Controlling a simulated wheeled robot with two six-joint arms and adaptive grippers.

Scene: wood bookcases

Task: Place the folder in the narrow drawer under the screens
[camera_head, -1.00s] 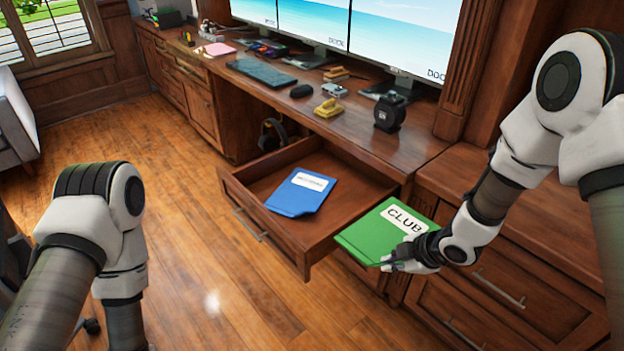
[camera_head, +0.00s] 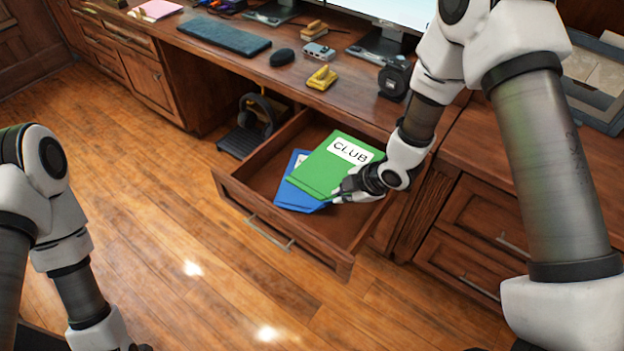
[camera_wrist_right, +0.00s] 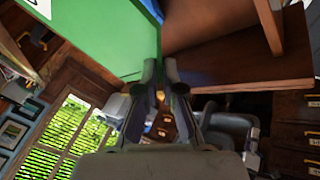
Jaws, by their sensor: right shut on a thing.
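A green folder (camera_head: 327,169) with a white label reading CLUB is over the open drawer (camera_head: 346,231) under the desk. It overlaps a blue folder (camera_head: 296,191) that lies in the drawer and hides most of it. My right gripper (camera_head: 345,190) is shut on the green folder's near right edge. In the right wrist view the green folder (camera_wrist_right: 100,40) reaches the fingertips. I cannot tell whether the green folder touches the blue one. My left arm is at the left of the head view; its gripper is mostly cut off at the bottom edge.
The desk above holds a keyboard (camera_head: 223,38), a mouse (camera_head: 282,57), a yellow stapler (camera_head: 322,78) and a black device (camera_head: 395,79). Headphones (camera_head: 259,112) hang on a stand left of the drawer. Closed drawers (camera_head: 487,215) are on the right. The wood floor in front is clear.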

